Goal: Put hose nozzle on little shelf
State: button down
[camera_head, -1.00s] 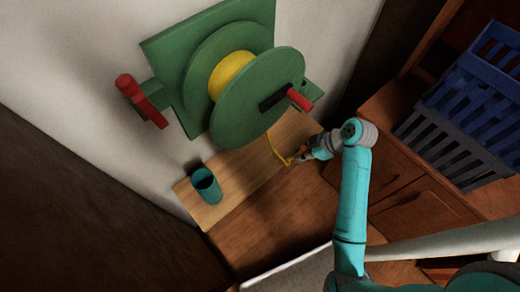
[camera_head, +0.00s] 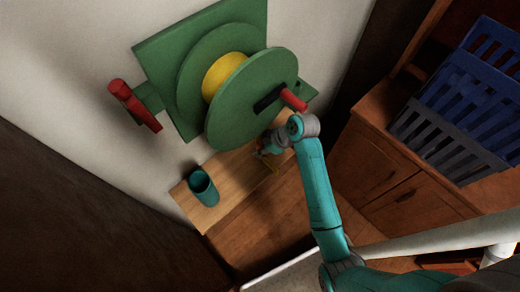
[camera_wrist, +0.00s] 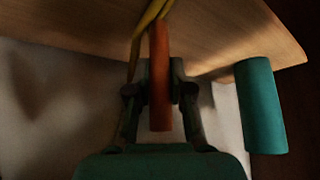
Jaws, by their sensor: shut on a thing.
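The orange hose nozzle (camera_wrist: 160,75) is between the fingers of my gripper (camera_wrist: 157,95) in the wrist view, with the yellow hose (camera_wrist: 146,27) at its upper end. My gripper (camera_head: 262,152) is shut on the nozzle. In the head view it is at the right part of the little wooden shelf (camera_head: 228,182), below the reel. The shelf also shows across the top of the wrist view (camera_wrist: 235,30). I cannot tell whether the nozzle touches the shelf. In the head view my arm and gripper mostly hide the nozzle.
A teal cup (camera_head: 203,190) stands on the shelf's left part; it shows at right in the wrist view (camera_wrist: 260,105). The green hose reel (camera_head: 245,100) with red handles hangs on the wall above. A cabinet (camera_head: 385,175) with blue and grey crates stands right. The shelf's middle looks clear.

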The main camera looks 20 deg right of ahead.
jog(key=shift+f, duration=0.5)
jog(key=shift+f, duration=0.1)
jog(key=c, duration=1.1)
grip_release()
jog(key=shift+o, duration=0.2)
jog(key=v, duration=1.2)
